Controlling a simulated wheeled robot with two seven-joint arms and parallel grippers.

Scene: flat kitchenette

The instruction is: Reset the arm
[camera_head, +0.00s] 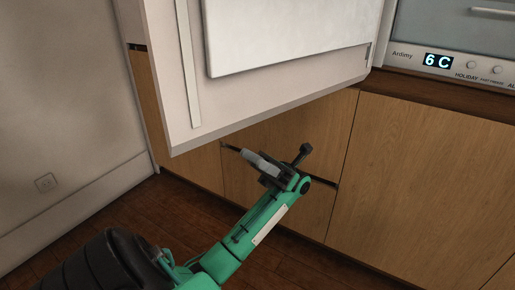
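My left arm is green and reaches up from the bottom of the view. Its dark and grey gripper (267,151) is in the middle, just below the lower edge of an open white door (270,110). The two fingers stand wide apart, one to the left and one to the right. I see nothing between them. I cannot tell whether the gripper touches the door or the wooden fronts behind it. My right gripper is not in view.
Wooden cabinet fronts (415,185) stand behind and to the right. An appliance panel reading "6 C" (438,61) is at the top right. Some dark wooden floor (180,215) shows bare.

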